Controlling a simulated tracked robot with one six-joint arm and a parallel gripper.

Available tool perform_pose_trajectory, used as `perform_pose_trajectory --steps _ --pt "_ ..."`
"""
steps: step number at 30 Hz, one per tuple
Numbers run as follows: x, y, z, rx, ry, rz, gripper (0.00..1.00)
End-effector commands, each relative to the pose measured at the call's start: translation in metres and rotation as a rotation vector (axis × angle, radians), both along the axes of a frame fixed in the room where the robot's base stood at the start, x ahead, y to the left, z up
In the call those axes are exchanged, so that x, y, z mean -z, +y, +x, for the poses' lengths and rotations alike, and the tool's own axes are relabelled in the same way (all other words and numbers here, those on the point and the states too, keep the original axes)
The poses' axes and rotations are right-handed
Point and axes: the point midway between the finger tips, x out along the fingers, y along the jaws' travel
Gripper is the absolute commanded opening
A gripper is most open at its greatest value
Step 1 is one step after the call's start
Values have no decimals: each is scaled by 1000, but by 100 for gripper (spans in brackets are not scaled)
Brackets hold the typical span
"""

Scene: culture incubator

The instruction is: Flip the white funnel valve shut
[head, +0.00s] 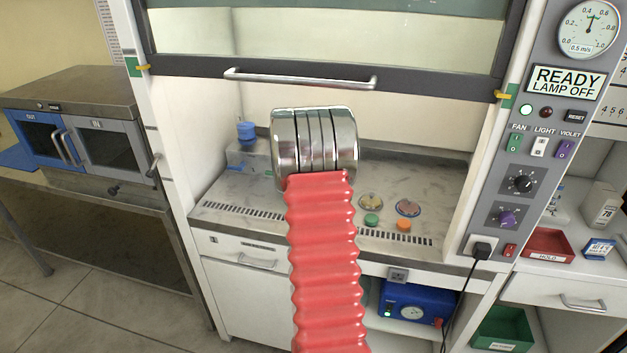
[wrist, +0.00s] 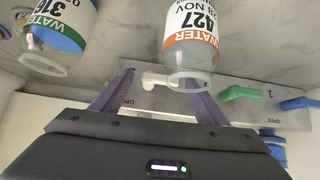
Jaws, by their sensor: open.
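The white valve lever (wrist: 154,81) shows in the wrist view on a grey panel (wrist: 138,102), beside the mouth of a clear bottle with an orange label. My gripper (wrist: 159,78) is open, with its two purple fingers on either side of the white lever and apart from each other. I cannot tell whether a finger touches the lever. "OPEN" lettering shows on the panel, partly hidden by a finger. In the head view my red arm and its metal end hide the gripper and the white lever.
A green lever (wrist: 240,93) and a blue lever (wrist: 300,103) sit on the same panel to the right. The orange-labelled bottle (wrist: 190,40) and a blue-and-green-labelled bottle (wrist: 55,38) are close to the fingers. The hood's raised sash handle (head: 300,79) is above my arm.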

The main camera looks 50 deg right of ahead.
Motion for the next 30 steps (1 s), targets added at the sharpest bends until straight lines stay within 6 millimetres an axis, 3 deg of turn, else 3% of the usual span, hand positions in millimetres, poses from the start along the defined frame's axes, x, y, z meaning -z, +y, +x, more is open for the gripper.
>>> perform_pose_trajectory --steps 8,30 --pt "-14 13 -4 -1 -2 0 67" --pt "-81 75 -31 -1 -1 -1 67"
